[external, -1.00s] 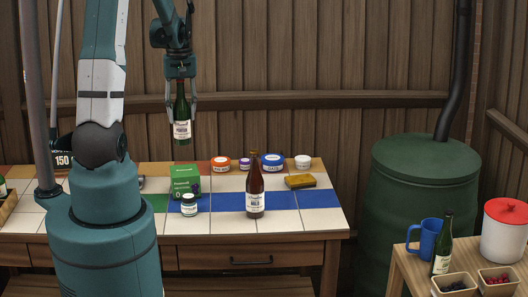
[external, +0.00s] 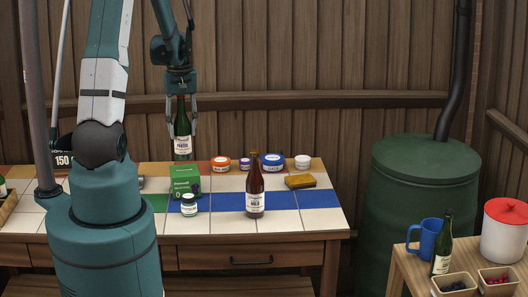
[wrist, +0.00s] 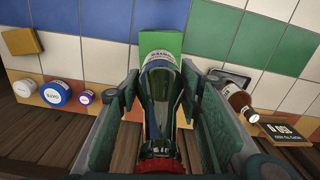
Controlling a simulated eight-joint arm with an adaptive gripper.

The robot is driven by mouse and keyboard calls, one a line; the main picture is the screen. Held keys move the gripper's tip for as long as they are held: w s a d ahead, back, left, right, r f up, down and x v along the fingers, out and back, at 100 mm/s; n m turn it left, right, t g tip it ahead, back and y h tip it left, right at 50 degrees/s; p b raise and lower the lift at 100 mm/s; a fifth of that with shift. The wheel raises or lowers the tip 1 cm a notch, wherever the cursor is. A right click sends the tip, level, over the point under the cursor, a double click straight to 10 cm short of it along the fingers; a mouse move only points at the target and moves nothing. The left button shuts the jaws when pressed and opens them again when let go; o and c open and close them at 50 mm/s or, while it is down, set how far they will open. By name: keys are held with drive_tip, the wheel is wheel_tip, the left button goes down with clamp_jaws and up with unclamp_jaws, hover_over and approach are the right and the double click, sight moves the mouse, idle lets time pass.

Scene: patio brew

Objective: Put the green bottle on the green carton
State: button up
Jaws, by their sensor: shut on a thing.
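My gripper (external: 182,104) is shut on the green bottle (external: 183,140), which has a white label. It holds the bottle upright by its upper part. The green carton (external: 184,181) stands on the tiled table below, and the bottle's base shows at or just above the carton's top edge. I cannot tell whether they touch. In the wrist view the bottle (wrist: 160,95) lies between the fingers, and part of the carton (wrist: 172,42) shows behind it.
A white jar (external: 189,207) and a brown bottle (external: 255,190) stand near the carton. Orange (external: 220,164), purple (external: 244,164), blue (external: 272,163) and white (external: 302,162) tubs line the back. A sponge (external: 300,182) lies right. Another green bottle (external: 442,248) stands on the side table.

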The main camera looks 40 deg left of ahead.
sight(183, 103)
drive_tip(key=shift+f, duration=0.2)
idle(0.3)
drive_tip(key=shift+f, duration=2)
drive_tip(key=shift+f, duration=0.2)
drive_tip(key=o, duration=1.3)
drive_tip(key=shift+r, duration=0.1)
drive_tip(key=shift+c, duration=0.2)
drive_tip(key=shift+r, duration=0.1)
drive_tip(key=shift+r, duration=6.05)
